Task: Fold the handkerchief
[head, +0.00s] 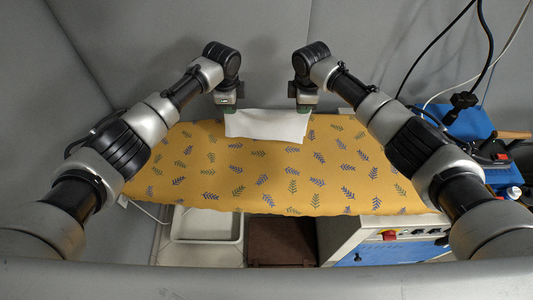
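A white handkerchief (267,125) is at the far edge of a yellow leaf-patterned board, in the middle of the head view. It shows as a wide band, and I cannot tell how much of it lies flat. My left gripper (229,109) is at its far left corner and my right gripper (304,109) at its far right corner. Both point down and touch or overlap the cloth's upper corners. The fingers are small and dark, so whether they are closed on the cloth is unclear.
The yellow patterned board (290,185) has a clear surface in front of the handkerchief. A blue machine (466,123) with an iron-like tool (492,151) and cables stands at the right. A white tray (205,226) and a control box (385,240) are below the board's near edge. Grey walls stand behind.

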